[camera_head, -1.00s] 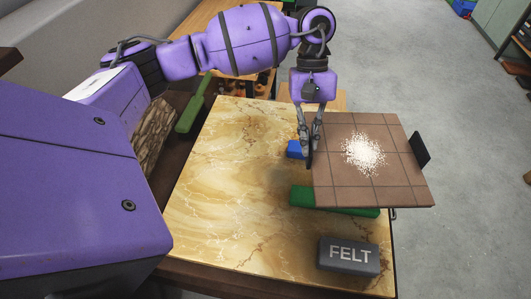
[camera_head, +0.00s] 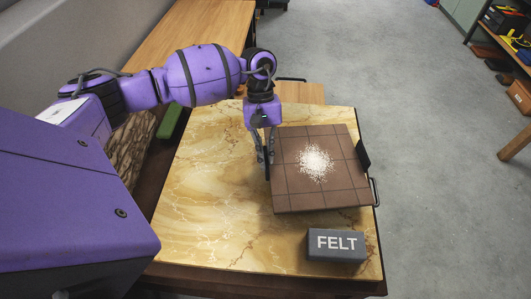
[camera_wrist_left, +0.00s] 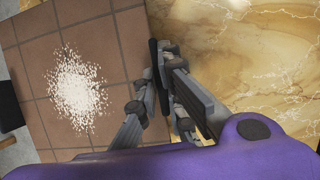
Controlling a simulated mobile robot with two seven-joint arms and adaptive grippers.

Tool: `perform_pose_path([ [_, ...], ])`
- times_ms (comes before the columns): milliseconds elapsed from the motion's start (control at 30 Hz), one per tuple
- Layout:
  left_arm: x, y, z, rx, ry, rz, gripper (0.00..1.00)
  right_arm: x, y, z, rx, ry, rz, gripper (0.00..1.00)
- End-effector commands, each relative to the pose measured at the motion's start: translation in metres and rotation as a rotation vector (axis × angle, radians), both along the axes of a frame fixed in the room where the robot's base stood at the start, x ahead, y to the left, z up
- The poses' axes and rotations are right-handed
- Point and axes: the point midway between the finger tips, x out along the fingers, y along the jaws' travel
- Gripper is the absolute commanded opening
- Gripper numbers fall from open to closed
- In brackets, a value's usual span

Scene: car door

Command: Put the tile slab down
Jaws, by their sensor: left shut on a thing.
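The tile slab (camera_head: 318,190) is a brown square of tiles with a heap of white grains (camera_head: 315,162) on it. It lies over the right part of the marble-topped table (camera_head: 205,210), roughly level. I cannot tell whether its underside touches anything. A dark handle stands on its right edge (camera_head: 363,155). My left gripper (camera_head: 267,162) is shut on the dark handle at the slab's left edge. The left wrist view shows the fingers (camera_wrist_left: 160,95) closed at that handle (camera_wrist_left: 154,70), with the slab (camera_wrist_left: 115,45) and grains to the left. My right gripper is not in view.
A grey block marked FELT (camera_head: 336,245) stands on the table just in front of the slab. The left part of the tabletop is clear. A wooden bench (camera_head: 205,35) stands behind, and shelves (camera_head: 505,40) stand far right.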

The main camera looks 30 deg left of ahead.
Motion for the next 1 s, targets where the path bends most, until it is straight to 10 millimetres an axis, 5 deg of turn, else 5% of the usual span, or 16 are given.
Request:
perform_pose_path([
  [233, 0.001, -0.001, -0.003, -0.003, -0.002, -0.001, 0.00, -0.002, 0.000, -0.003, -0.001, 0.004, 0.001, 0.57],
  [400, 0.000, 0.000, -0.003, 0.001, 0.001, 0.001, 0.26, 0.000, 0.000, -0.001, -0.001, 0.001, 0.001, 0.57],
  [767, 0.000, 0.000, 0.001, 0.001, -0.001, 0.000, 0.26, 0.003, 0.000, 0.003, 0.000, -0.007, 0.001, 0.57],
  [1000, 0.011, 0.011, 0.034, 0.003, -0.001, 0.002, 0.26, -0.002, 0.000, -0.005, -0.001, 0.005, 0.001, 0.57],
])
